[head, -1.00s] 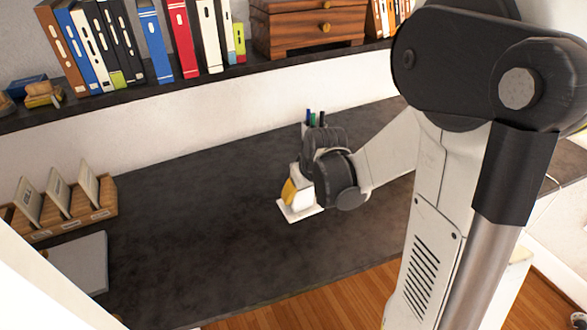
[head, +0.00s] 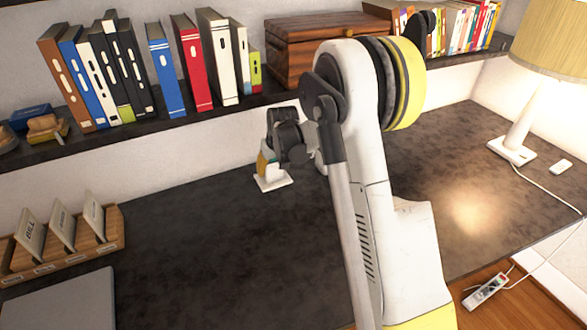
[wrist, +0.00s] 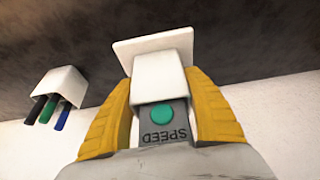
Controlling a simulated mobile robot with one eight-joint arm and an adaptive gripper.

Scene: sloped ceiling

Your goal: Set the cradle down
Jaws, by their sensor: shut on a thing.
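The white cradle (wrist: 160,82), with a flat square plate (wrist: 152,45) at its base, is between the yellow fingers of my gripper (wrist: 160,95) in the wrist view. My gripper is shut on it. A grey piece with a green button and the word SPEED (wrist: 165,125) shows in the cradle. In the head view the cradle's white plate (head: 272,183) is at the back of the dark desk (head: 200,240), with my gripper (head: 266,160) over it. The cradle looks upright. I cannot tell whether its plate touches the desk.
A white pen cup (wrist: 62,85) is beside the cradle, near the wall. A wooden letter rack (head: 70,240) and a grey flat panel (head: 65,300) are at the left. A lamp (head: 515,145) stands at the right. A shelf (head: 200,112) overhangs the back. The desk's middle is clear.

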